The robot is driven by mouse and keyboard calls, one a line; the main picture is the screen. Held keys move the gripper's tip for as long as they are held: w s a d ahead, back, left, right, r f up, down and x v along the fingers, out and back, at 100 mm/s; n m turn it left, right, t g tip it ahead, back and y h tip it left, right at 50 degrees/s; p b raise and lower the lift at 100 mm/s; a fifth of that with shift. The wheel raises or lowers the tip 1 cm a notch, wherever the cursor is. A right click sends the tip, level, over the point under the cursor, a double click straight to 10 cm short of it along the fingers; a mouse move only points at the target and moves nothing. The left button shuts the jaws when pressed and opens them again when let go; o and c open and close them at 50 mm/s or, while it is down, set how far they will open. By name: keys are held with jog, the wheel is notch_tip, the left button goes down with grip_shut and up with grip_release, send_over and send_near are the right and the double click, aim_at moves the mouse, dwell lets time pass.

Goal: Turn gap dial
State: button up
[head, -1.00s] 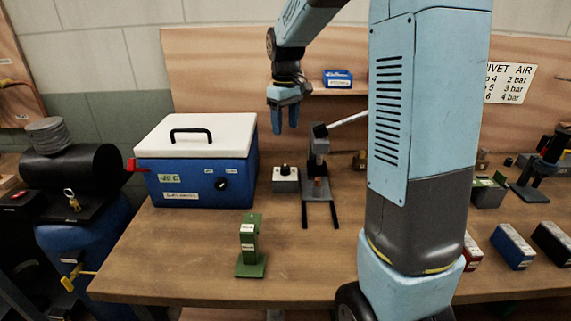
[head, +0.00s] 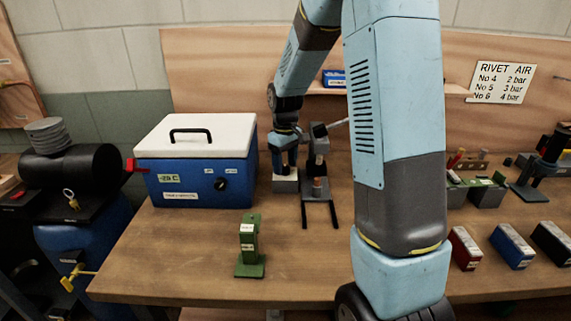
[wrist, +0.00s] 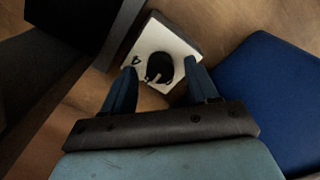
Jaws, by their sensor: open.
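The gap dial is a black round knob (wrist: 159,68) with a pale pointer line on the white top of a small box (wrist: 178,45). In the head view the box (head: 285,184) stands on the bench between the blue cooler and the lever press; the knob is hidden there behind my gripper. My gripper (head: 284,168) points down over the box. In the wrist view its two open fingers (wrist: 160,82) lie to the left and right of the knob, with gaps on both sides. Whether the fingertips are level with the knob I cannot tell.
The blue cooler (head: 200,185) with a white lid stands close on the left. The lever press (head: 318,165) stands close on the right. A green stand (head: 249,245) is nearer the front edge. The bench front between stand and arm is clear.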

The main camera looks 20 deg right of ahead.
jog(key=shift+f, duration=0.25)
jog(key=shift+c, duration=0.3)
jog(key=c, duration=1)
jog(key=shift+m, duration=0.4)
jog(key=m, duration=0.5)
jog(key=shift+m, duration=0.3)
jog(key=m, duration=0.5)
jog(key=shift+m, duration=0.4)
